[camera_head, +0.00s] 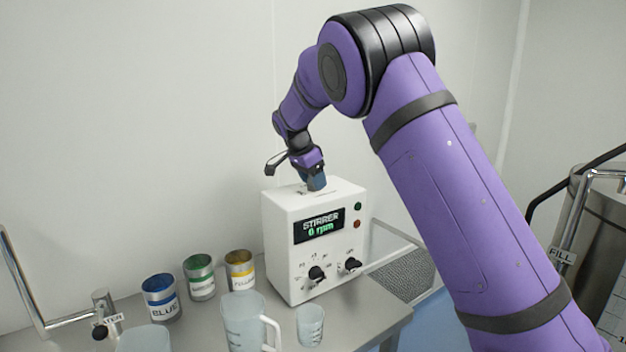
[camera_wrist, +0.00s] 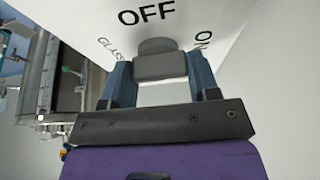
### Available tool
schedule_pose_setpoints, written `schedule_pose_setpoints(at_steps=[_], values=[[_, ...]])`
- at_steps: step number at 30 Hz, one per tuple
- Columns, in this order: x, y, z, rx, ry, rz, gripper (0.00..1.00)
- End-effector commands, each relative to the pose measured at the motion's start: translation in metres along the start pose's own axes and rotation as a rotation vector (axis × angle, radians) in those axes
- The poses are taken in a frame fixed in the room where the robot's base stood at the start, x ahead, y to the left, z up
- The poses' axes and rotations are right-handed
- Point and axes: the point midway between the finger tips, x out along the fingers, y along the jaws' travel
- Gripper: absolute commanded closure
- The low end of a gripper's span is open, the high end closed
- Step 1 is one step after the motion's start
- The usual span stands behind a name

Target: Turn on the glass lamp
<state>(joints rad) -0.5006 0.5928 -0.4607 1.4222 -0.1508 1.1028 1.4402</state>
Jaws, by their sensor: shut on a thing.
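A grey switch knob (camera_wrist: 156,58) stands on a white surface marked "OFF" and "ON", with a partly hidden label starting "GLASS". My gripper (camera_wrist: 161,80) has its two blue fingers on either side of this knob and is shut on it. In the head view my gripper (camera_head: 316,183) points down at the top of the white box (camera_head: 283,245), whose display reads "STIRRER 0 rpm". The knob is hidden behind the fingers there. I cannot tell which mark the knob points to. No lit lamp is visible.
The box front has two black knobs (camera_head: 317,273) and small green and red buttons. Blue, green and yellow labelled cans (camera_head: 162,300) stand left of it. A clear jug (camera_head: 243,320) and a small beaker (camera_head: 310,325) stand in front. A metal tank (camera_head: 590,230) is at right.

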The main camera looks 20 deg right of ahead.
Motion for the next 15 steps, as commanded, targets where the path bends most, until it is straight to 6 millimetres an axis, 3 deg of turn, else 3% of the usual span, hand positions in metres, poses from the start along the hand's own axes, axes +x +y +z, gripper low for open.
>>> schedule_pose_setpoints(at_steps=[14,15], values=[[-0.0002,-0.0002,0.0004,0.015,-0.001,0.005,0.68],[-0.0002,-0.0002,0.0005,0.015,-0.001,0.005,0.42]])
